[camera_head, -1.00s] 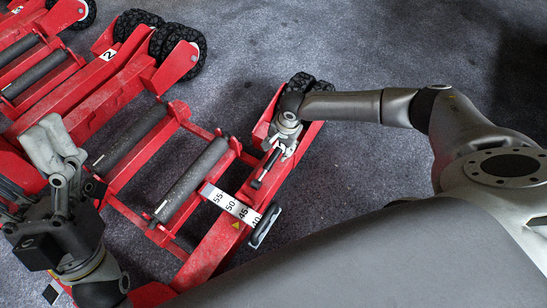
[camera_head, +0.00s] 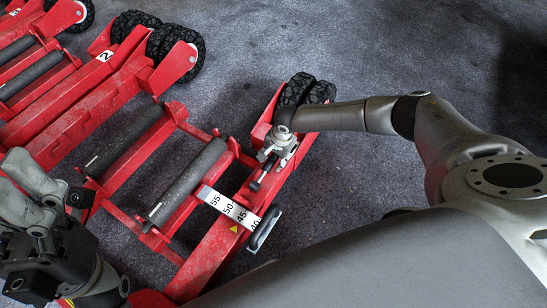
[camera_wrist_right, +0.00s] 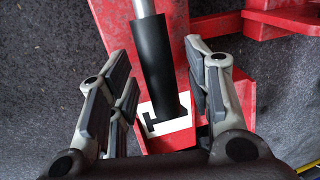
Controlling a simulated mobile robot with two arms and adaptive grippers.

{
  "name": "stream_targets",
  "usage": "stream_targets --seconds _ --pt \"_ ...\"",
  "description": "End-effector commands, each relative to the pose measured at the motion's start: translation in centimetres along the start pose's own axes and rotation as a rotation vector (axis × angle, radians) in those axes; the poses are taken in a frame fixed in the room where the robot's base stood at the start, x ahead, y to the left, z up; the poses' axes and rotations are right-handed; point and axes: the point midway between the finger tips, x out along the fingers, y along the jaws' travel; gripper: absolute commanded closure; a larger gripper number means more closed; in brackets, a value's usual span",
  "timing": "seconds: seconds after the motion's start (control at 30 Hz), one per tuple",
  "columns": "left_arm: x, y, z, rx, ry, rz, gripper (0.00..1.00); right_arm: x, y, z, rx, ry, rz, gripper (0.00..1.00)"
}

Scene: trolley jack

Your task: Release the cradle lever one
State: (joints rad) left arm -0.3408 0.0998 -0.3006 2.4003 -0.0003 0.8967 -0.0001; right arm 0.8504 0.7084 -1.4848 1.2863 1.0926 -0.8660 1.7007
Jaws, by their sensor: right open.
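The cradle lever (camera_head: 264,172) is a black grip on a metal rod, on the near red jack (camera_head: 215,250). In the right wrist view the lever (camera_wrist_right: 153,65) runs between my open fingers, with gaps on both sides. Its lower end lies over a white label with a black 1 (camera_wrist_right: 168,125). My right gripper (camera_head: 278,146) is above the lever's upper part; it shows open in the wrist view (camera_wrist_right: 157,62). My left gripper (camera_head: 28,185) is at the left edge, over the jack's left side, its fingertips partly unclear.
A scale strip (camera_head: 229,207) marked 55 to 40 crosses the jack beside a black pedal-like part (camera_head: 263,229). Two dark rollers (camera_head: 187,183) lie left of it. A second jack marked 2 (camera_head: 107,55) stands behind. Grey floor (camera_head: 400,50) is clear at upper right.

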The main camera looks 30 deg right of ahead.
Motion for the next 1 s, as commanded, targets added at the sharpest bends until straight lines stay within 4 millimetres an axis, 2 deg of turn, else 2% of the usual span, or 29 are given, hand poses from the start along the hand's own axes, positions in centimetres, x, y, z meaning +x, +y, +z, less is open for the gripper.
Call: stream_targets --seconds 0.03,0.37,0.73,1.0 --pt "0.0 0.0 0.0 0.0 0.0 0.0 0.25 0.0 0.0 0.0 0.0 0.0 0.0 0.58" --pt "0.0 0.0 0.0 0.0 -0.001 0.0 0.25 0.0 0.0 0.0 0.0 0.0 0.0 1.0" --pt "0.2 0.0 0.0 0.0 -0.001 0.0 0.25 -0.1 0.0 0.0 0.0 0.001 0.001 1.0" --pt "1.3 0.0 -0.3 0.0 0.0 -0.001 0.25 -0.4 0.0 0.1 -0.003 0.017 0.002 1.0"
